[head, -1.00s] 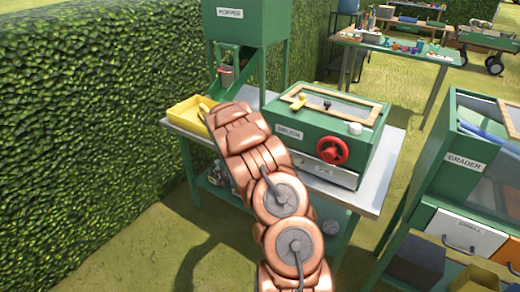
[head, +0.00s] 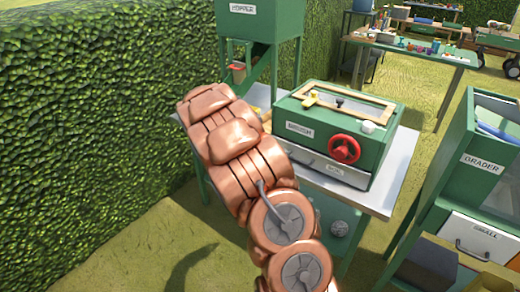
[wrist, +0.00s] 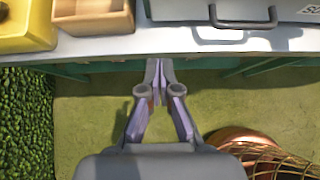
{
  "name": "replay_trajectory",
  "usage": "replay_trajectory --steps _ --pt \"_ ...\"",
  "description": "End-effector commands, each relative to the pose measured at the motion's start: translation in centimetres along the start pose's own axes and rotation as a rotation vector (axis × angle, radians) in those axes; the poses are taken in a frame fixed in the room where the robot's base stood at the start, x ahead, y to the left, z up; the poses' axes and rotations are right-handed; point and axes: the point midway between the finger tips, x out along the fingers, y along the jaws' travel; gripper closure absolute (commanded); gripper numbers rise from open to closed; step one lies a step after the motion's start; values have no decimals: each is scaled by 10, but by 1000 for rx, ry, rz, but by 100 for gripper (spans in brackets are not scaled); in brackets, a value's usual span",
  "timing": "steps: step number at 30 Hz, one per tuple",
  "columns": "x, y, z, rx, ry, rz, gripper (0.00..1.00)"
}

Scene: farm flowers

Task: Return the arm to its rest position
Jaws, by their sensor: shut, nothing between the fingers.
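My gripper (wrist: 159,75) shows in the wrist view with its fingers together and nothing between them. It hangs in front of the near edge of the white-topped table (wrist: 180,42), over the grass. In the head view my copper-coloured arm rises from the bottom and bends left in front of the table (head: 400,165). The gripper itself is hidden behind the arm there.
A yellow tray (wrist: 25,25) and a wooden box (wrist: 93,15) sit at the table edge. A green machine with a red wheel (head: 344,149) stands on the table, beside the hopper (head: 258,35). A hedge (head: 90,100) bounds the left. The grader (head: 480,165) stands at right.

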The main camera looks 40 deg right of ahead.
Motion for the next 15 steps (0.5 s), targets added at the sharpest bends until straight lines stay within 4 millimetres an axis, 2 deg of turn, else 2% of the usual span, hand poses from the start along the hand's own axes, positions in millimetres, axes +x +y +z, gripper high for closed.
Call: replay_trajectory --steps 6,15 --pt "-13 0 -1 0 1 2 100" --pt "-17 -1 0 8 2 -1 100"
